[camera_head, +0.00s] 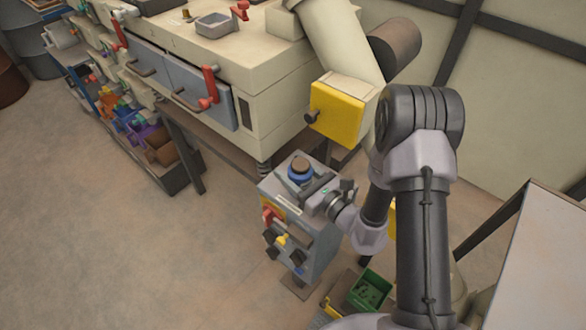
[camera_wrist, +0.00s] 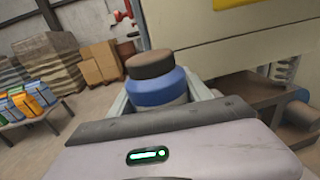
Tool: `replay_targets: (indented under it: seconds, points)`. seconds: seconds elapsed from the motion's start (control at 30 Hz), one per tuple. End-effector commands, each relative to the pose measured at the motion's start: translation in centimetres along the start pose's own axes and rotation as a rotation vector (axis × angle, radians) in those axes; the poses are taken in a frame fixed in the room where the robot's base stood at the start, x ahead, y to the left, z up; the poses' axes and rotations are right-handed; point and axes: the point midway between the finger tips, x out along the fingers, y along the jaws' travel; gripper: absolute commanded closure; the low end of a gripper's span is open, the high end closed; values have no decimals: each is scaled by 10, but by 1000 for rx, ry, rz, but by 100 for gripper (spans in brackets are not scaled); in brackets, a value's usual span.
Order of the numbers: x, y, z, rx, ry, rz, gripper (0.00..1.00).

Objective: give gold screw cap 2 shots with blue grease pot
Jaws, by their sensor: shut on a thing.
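The blue grease pot (camera_head: 298,177) has a blue body and a dark brown top. It stands upright at the top of a grey cabinet (camera_head: 318,243). It also shows in the wrist view (camera_wrist: 160,90), between the fingers of my gripper (camera_head: 309,182). My gripper is shut on the pot, and its wrist hides the pot's lower part in the wrist view. A small gold-brown piece (camera_head: 186,15) on top of the cream machine may be the gold screw cap; it is too small to be sure.
The cream machine (camera_head: 262,62) with red-handled levers stands behind the cabinet. A yellow box (camera_head: 338,112) hangs close above my gripper. A green bin (camera_head: 371,289) is on the floor side, near my arm. A pale table (camera_head: 545,265) is at right. Open floor lies left.

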Motion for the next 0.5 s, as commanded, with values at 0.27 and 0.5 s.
replay_targets:
  seconds: [0.27, 0.5]
  points:
    - [0, 0, -4, 0, 0, 0, 100]
    - [0, 0, -4, 0, 0, 0, 100]
